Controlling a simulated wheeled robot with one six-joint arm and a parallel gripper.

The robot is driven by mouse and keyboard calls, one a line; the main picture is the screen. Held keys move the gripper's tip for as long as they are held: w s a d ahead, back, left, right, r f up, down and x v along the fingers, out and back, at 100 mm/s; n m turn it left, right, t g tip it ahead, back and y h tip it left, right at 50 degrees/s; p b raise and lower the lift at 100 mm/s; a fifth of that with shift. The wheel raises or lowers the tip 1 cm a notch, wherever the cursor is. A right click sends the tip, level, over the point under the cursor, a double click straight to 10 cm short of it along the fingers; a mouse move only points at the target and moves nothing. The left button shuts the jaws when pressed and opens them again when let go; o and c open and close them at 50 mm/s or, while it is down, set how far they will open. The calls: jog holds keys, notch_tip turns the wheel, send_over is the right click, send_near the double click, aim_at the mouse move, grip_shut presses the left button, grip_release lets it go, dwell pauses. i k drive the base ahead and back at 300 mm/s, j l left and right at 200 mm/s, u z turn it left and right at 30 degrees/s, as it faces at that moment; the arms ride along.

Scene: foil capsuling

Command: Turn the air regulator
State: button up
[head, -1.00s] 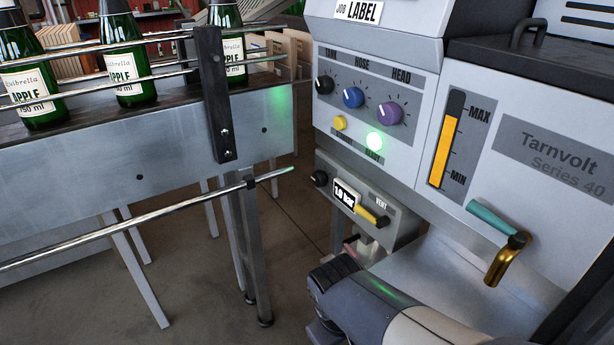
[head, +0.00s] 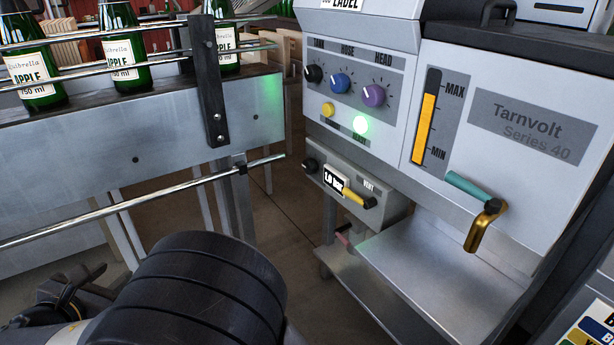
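The air regulator is a grey box under the labelling machine. It has a black knob (head: 310,165) at its left end and a small display (head: 334,181) reading 1.0 bar. A yellow lever (head: 357,199) beside the VENT label sits to the right of the display. My arm's black ribbed link fills the bottom left of the head view. A dark jointed part at the lower left edge appears to be my gripper (head: 62,298). Its fingertips cannot be made out. It is well to the left of and apart from the regulator. Nothing touches the knob.
The machine front (head: 390,70) carries dials, a yellow button (head: 328,110) and a lit green light (head: 361,125). A teal-and-brass crank (head: 478,205) juts out at right. A conveyor (head: 130,140) with green bottles and a protruding metal rail (head: 150,200) stands at left.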

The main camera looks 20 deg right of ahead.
aim_at(310, 166)
jog(key=k+z, duration=0.35)
jog(key=k+l+z, duration=0.1)
jog(key=z, duration=0.3)
jog(key=i+j+z, duration=0.1)
jog(key=j+z, duration=0.4)
jog(key=j, duration=0.15)
jog(key=j+z, duration=0.45)
jog(key=j, duration=0.2)
jog(key=i+j, duration=0.2)
jog(key=i, duration=0.2)
